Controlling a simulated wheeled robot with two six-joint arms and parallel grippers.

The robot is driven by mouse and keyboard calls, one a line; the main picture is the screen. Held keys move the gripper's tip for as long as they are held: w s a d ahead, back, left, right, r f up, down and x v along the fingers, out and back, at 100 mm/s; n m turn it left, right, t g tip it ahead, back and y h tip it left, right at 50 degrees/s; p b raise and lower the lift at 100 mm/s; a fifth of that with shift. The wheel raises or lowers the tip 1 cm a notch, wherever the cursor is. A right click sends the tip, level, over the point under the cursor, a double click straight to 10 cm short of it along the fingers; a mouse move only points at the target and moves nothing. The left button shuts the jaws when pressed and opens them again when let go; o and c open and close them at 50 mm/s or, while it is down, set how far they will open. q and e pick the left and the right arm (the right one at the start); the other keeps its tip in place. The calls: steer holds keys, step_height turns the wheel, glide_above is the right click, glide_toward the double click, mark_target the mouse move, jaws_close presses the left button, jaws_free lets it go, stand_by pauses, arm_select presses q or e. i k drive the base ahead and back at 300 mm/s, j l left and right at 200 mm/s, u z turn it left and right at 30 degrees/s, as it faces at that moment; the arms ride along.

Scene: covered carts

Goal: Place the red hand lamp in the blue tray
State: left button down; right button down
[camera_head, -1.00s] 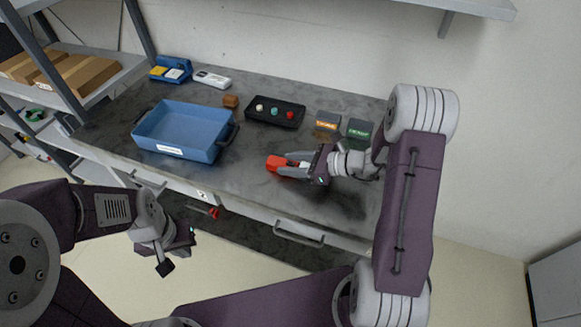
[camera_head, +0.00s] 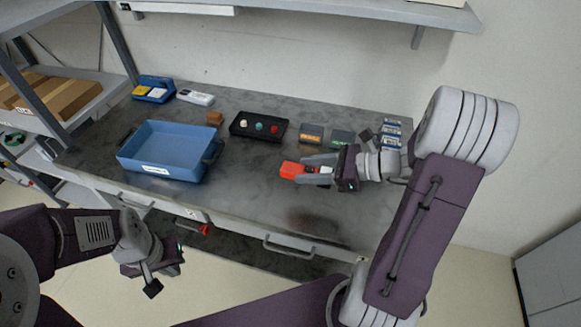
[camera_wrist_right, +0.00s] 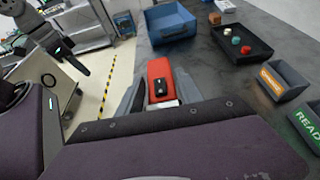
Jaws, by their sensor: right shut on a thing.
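The red hand lamp (camera_head: 291,169) is between the fingers of my right gripper (camera_head: 318,169), which is shut on it. In the right wrist view the lamp (camera_wrist_right: 159,80) shows a black switch and sits between both fingers. It is over the right part of the worktop; I cannot tell how far above. The blue tray (camera_head: 167,172) stands on the worktop to the left of the lamp, with a white label on its front. It shows empty. My left gripper (camera_head: 153,282) hangs low in front of the bench, away from the lamp; its jaws are unclear.
A black tray (camera_head: 245,133) with coloured knobs and a small brown block (camera_head: 214,118) stand behind. Labelled bins (camera_head: 311,134) are at the back right. A blue case (camera_head: 153,90) is at the back left. Grey worktop (camera_head: 240,190) is clear between lamp and blue tray.

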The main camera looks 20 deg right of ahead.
mark_target(158, 151)
steer(key=i+j, duration=0.2)
steer(key=j, duration=0.15)
steer(key=i+j, duration=0.15)
steer(key=j, duration=0.2)
steer(key=i+j, duration=0.2)
steer(key=j, duration=0.15)
steer(key=i+j, duration=0.2)
steer(key=j, duration=0.15)
steer(key=i+j, duration=0.2)
steer(key=j, duration=0.15)
steer(key=i+j+z, duration=0.1)
steer(key=j, duration=0.25)
steer(key=i, duration=0.05)
